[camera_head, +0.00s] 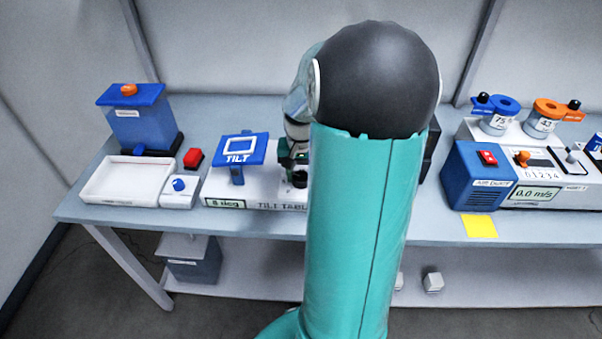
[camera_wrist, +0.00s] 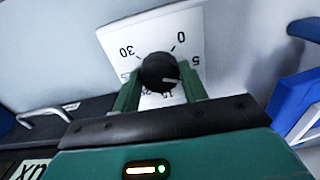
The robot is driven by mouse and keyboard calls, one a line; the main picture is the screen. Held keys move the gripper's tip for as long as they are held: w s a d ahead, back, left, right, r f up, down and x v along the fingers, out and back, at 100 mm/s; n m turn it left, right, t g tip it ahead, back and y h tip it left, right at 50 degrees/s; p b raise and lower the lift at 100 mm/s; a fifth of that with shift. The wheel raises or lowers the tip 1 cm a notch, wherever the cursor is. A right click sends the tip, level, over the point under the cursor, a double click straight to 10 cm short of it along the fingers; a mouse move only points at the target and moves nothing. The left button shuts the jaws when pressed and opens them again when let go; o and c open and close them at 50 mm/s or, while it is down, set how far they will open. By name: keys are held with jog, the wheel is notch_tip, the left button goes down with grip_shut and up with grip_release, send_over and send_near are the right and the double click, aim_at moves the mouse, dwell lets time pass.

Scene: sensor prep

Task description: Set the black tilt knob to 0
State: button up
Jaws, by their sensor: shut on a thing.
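The black tilt knob (camera_wrist: 159,71) sits on a white dial plate (camera_wrist: 190,38) in the wrist view. Its white pointer mark points right, a little below the 5; the 0 is at the upper right and the 30 at the left. My gripper (camera_wrist: 160,88) has one green finger on each side of the knob and is shut on it. In the head view, my gripper (camera_head: 294,168) is partly hidden by my arm, and the knob is not clear. The tilt table (camera_head: 255,187) has a display (camera_head: 226,203) that appears to read 8 deg, and its blue TILT plate (camera_head: 237,148) stands left of my gripper.
A blue air duct unit (camera_head: 480,178) and a yellow note (camera_head: 479,226) are on the right.

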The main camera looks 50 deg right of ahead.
aim_at(301, 176)
jog(key=n, duration=1.3)
jog(key=shift+n, duration=0.3)
dwell(0.4)
jog(key=o, duration=1)
notch_tip(301, 176, up, 14)
